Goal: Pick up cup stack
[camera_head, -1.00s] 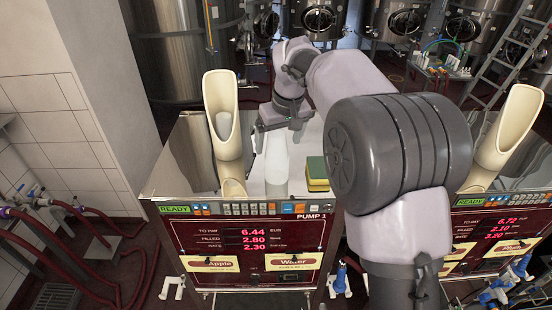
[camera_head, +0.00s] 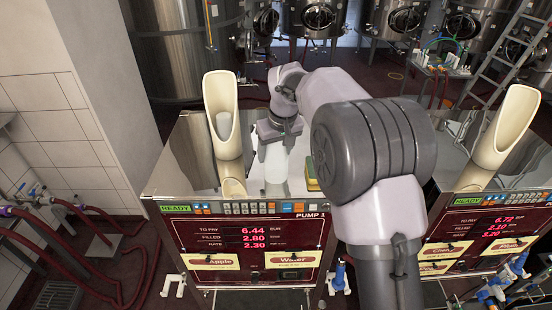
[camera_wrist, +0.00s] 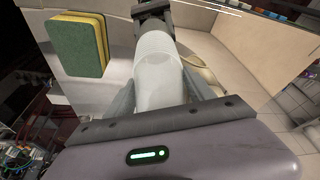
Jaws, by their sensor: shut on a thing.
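The cup stack (camera_head: 276,168) is a whitish, translucent upright column on the metal top of the pump, at the middle of the head view. It also shows in the wrist view (camera_wrist: 157,68), with nested rims at its far end. My gripper (camera_head: 276,150) has come down over the upper part of the stack. In the wrist view my gripper (camera_wrist: 161,95) has one finger on each side of the stack and is shut on it. I cannot tell any gap between the stack and the surface under it.
A green and yellow sponge (camera_wrist: 82,44) lies close beside the stack. A tall beige chute (camera_head: 222,110) with something whitish inside stands to its left. A second beige chute (camera_head: 507,125) stands far right. The pump's display panel (camera_head: 250,240) is at the front edge.

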